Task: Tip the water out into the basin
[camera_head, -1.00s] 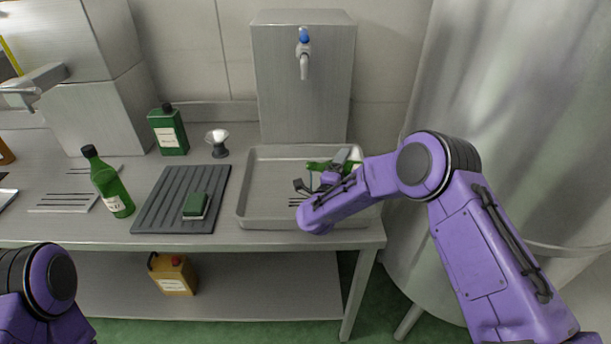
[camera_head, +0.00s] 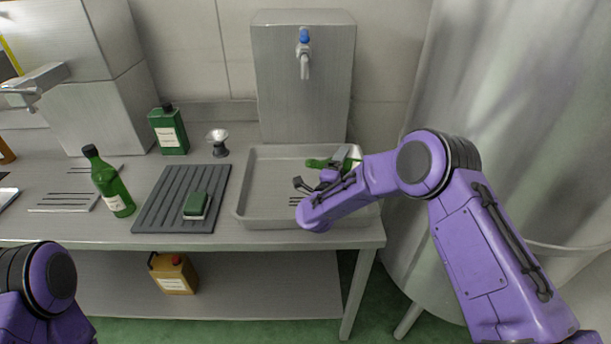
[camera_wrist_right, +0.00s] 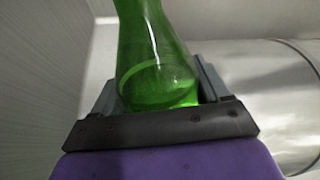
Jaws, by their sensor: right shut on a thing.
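My right gripper (camera_head: 340,160) is shut on a green glass bottle (camera_head: 317,164) above the right part of the steel basin (camera_head: 242,192). The bottle lies tilted, close to level, its narrow end to the left over the basin. My forearm hides part of the bottle and gripper. In the right wrist view the green bottle (camera_wrist_right: 157,60) sits between the fingers, and an oval line like a liquid surface shows inside it. No falling stream can be made out. My left gripper is out of view; only part of that arm shows at the lower left.
A steel tank with a blue-handled tap (camera_head: 304,60) stands behind the basin. Left of it are a ribbed dark mat (camera_head: 165,200) with a green sponge (camera_head: 196,205), a small metal cup-like thing (camera_head: 218,142), a green can (camera_head: 168,130) and another green bottle (camera_head: 108,182).

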